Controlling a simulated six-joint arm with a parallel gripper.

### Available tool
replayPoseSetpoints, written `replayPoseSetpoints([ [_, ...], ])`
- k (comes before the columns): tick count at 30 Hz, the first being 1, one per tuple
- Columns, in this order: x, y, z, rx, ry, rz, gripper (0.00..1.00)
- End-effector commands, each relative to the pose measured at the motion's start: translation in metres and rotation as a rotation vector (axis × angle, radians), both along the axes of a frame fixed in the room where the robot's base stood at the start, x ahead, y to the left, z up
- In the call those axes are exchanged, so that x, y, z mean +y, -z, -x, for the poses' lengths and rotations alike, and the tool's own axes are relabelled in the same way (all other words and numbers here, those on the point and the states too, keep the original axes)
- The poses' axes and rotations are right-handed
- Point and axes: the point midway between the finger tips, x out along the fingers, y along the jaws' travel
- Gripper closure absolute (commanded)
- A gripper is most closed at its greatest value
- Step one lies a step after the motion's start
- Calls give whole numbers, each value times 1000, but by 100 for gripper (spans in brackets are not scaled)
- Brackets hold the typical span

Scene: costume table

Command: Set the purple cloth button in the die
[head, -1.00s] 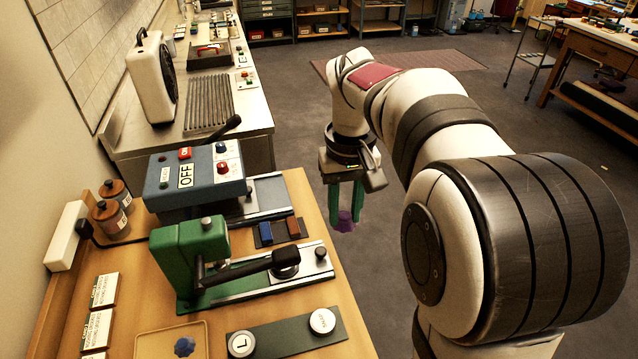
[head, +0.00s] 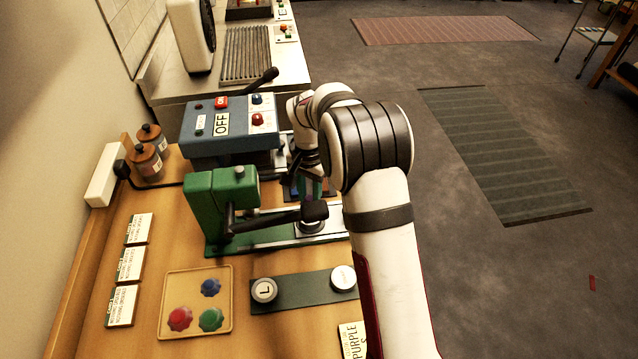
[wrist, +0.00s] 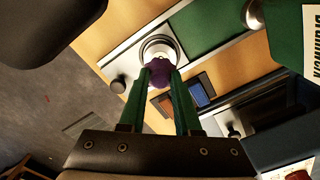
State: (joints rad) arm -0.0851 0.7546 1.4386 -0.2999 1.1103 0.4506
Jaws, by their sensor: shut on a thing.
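The purple cloth button (wrist: 158,73) is held between the green fingertips of my gripper (wrist: 160,80) in the wrist view. My gripper is shut on it. The round metal die (wrist: 172,44) sits on the rail of the green press and shows just beyond the button, which overlaps its near edge in the picture. I cannot tell how high the button is above it. In the head view, the die (head: 311,226) is at the right end of the green press (head: 213,200). My gripper (head: 311,187) is just behind it there, partly hidden by my arm.
The press's black lever (head: 275,219) reaches over the rail towards the die. A blue OFF box (head: 225,130) stands behind. Blue (wrist: 199,94) and brown (wrist: 171,106) pads lie beside the rail. A tray (head: 171,290) holds red, green and blue buttons. A dark plate (head: 305,290) lies in front.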

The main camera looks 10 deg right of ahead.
Motion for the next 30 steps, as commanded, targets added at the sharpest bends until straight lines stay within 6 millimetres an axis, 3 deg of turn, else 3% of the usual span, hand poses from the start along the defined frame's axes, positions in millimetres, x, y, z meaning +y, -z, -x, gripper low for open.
replayPoseSetpoints([
  [10, 0, 38, 1, 1, -1, 0, 100],
  [30, 0, 40, 1, 0, -2, 0, 100],
])
